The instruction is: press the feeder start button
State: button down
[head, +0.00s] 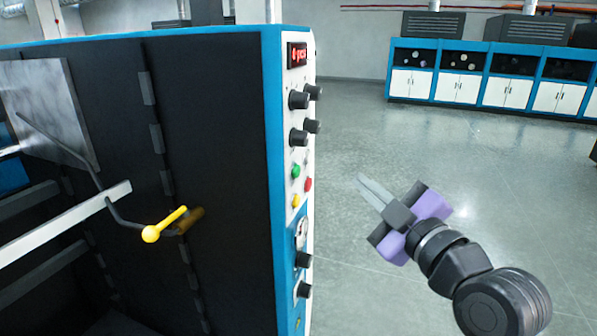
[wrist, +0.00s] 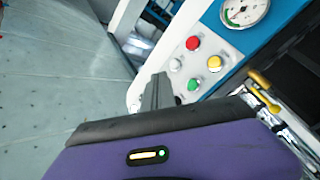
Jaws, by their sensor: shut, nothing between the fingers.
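A green button (head: 295,171), a red button (head: 308,184) and a yellow button (head: 295,201) sit on the white side panel of the machine. No readable label shows which one is the feeder start. In the wrist view the green button (wrist: 193,85), red button (wrist: 193,43), yellow button (wrist: 214,63) and a white button (wrist: 175,65) form a cluster. My gripper (head: 363,181) is shut and empty, to the right of the panel and apart from it in the head view. In the wrist view its fingers (wrist: 158,90) appear just left of the green button.
Black knobs (head: 298,99) stick out above and below the buttons, under a red display (head: 297,55). A gauge (wrist: 245,10) is beside the cluster. A yellow-handled lever (head: 165,224) is on the machine's dark face. Open grey floor lies right, with blue cabinets (head: 460,88) behind.

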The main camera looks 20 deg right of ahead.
aim_at(296, 171)
jog(key=w+a, duration=0.5)
jog(key=a, duration=0.1)
jog(key=shift+a, duration=0.35)
jog(key=shift+a, duration=0.1)
dwell(1.9)
jog(key=shift+w+a+p, duration=0.2)
jog(key=shift+a+p, duration=0.05)
jog(key=shift+p, duration=0.05)
jog(key=shift+w+a, duration=0.25)
jog(key=shift+a, duration=0.05)
dwell(1.0)
jog(key=shift+s+d, duration=0.55)
jog(key=shift+d, duration=0.1)
